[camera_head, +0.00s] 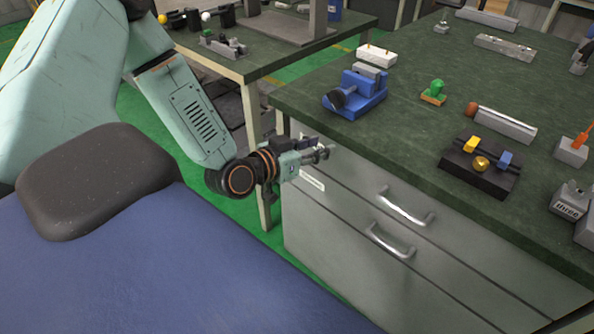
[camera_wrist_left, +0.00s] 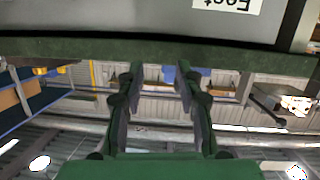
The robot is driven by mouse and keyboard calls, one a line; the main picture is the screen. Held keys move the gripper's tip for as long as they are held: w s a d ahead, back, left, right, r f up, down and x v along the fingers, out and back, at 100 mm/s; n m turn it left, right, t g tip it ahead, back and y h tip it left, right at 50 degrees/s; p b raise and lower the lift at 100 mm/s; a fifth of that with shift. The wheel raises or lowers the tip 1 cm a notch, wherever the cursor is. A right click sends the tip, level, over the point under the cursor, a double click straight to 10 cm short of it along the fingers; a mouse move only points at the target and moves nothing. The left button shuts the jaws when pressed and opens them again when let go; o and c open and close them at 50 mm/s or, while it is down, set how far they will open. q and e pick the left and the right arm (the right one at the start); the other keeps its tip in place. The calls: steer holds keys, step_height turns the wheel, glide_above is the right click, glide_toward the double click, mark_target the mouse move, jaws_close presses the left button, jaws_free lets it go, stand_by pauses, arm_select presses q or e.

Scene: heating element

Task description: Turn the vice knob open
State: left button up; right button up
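The blue vice (camera_head: 362,98) stands on the green workbench near its left front corner, with its dark round knob (camera_head: 337,97) facing front left. My left gripper (camera_head: 326,152) is in front of the drawer cabinet, below and in front of the vice, apart from it and touching nothing I can see. In the left wrist view, which is upside down, its two fingers (camera_wrist_left: 159,78) are spread with nothing held between them. A blue patch (camera_wrist_left: 200,74) shows behind the fingers past the bench edge; I cannot tell if it is the vice. My right gripper is not in view.
The workbench edge (camera_head: 400,175) lies between my left gripper and the bench top. Drawer handles (camera_head: 405,207) stick out below. A white block (camera_head: 376,56) is behind the vice, a green piece (camera_head: 436,88) to its right. A black tray (camera_head: 481,170) sits further right.

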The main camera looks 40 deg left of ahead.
arm_select(q)
steer(key=s+d+f+g+p, duration=0.1)
steer(key=s+d+f+g, duration=0.3)
steer(key=s+f, duration=0.3)
steer(key=s+d+f+g+p, duration=0.1)
steer(key=s+d+f+g, duration=0.4)
steer(key=s, duration=0.6)
steer(key=shift+s+d+f+n+g+y, duration=0.2)
steer(key=shift+f+n+g+y, duration=0.15)
steer(key=shift+f+g, duration=0.45)
